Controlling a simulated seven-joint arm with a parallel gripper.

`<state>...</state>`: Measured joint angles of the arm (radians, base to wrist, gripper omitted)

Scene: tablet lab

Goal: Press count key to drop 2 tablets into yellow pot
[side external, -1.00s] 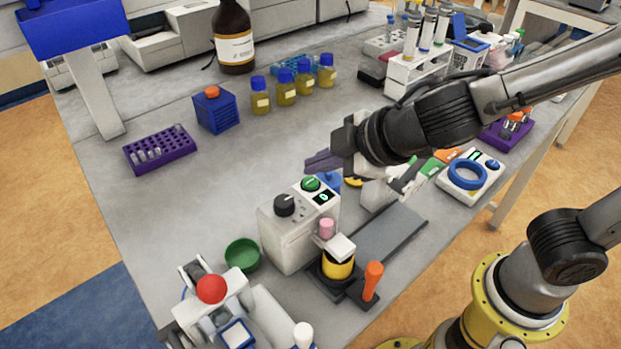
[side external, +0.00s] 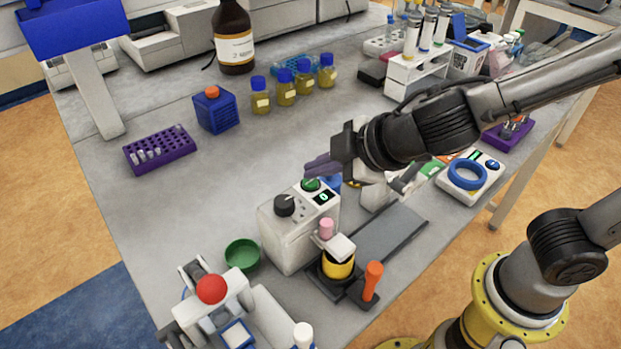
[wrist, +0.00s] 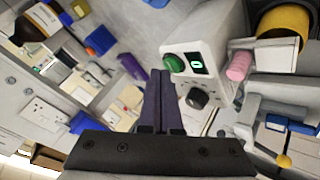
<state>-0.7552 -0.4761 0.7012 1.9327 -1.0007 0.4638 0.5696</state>
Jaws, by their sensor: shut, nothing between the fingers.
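The white counting device (side external: 285,235) stands on the bench with a green key (side external: 311,184), a black knob (side external: 284,205) and a small lit display (side external: 323,197) that appears to read 0. The yellow pot (side external: 338,266) stands upright at the device's front, below a white chute (side external: 341,246). My gripper (side external: 308,175) is shut and empty, its dark purple fingers just above the green key. In the wrist view my fingertips (wrist: 161,73) point right beside the green key (wrist: 174,62); I cannot tell whether they touch it. The yellow pot (wrist: 285,25) shows at upper right. No tablets are visible.
A pink cylinder (side external: 327,229) sits beside the chute and an orange-handled part (side external: 372,280) stands right of the pot. A green dish (side external: 242,255) lies left of the device. A purple rack (side external: 160,150) and blue-capped bottles (side external: 285,88) stand farther back.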

